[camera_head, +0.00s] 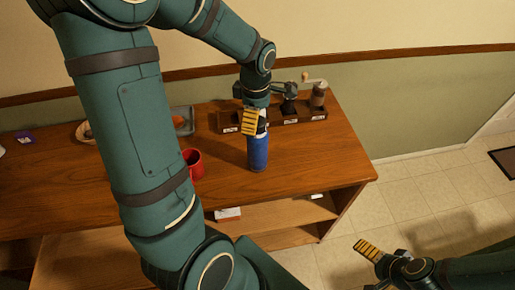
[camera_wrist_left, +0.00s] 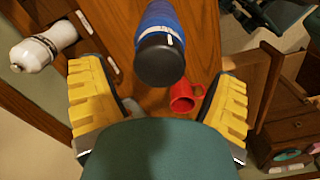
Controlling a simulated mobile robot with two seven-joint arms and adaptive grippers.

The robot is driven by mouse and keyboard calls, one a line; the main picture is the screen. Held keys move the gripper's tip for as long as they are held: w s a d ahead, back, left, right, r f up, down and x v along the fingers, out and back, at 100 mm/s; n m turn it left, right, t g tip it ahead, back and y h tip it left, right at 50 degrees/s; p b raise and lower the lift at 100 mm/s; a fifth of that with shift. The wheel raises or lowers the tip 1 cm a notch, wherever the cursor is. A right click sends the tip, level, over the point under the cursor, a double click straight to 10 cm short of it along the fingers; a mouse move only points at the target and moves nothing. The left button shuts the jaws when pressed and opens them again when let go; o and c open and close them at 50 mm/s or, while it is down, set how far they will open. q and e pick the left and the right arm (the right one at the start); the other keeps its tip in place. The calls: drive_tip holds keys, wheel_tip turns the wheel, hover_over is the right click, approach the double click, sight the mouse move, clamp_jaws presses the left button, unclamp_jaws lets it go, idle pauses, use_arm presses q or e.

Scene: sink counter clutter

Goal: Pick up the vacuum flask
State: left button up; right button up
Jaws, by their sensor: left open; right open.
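The vacuum flask is a blue upright cylinder (camera_head: 258,154) on the wooden counter, near its front edge. In the left wrist view the flask (camera_wrist_left: 160,42) shows its dark round cap towards the camera. My left gripper (camera_head: 252,122) is at the flask's top and hides part of it. In the left wrist view my left gripper (camera_wrist_left: 157,82) is open, its yellow fingers on either side of the picture with the cap ahead between them, apart from both. My right gripper (camera_head: 369,251) is open and empty, away from the counter over the floor; only one yellow finger shows clearly.
A red mug (camera_head: 193,163) stands left of the flask; it also shows in the left wrist view (camera_wrist_left: 184,96). Behind stand dark wooden boxes (camera_head: 290,118) and a grinder (camera_head: 318,95). A grey tray (camera_head: 182,120) is partly hidden by my left arm. Counter right of the flask is clear.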

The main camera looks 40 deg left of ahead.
use_arm(q)
drive_tip(key=shift+f, duration=0.95)
drive_tip(key=c, duration=1.4)
drive_tip(key=shift+w, duration=0.1)
drive_tip(key=shift+r, duration=0.1)
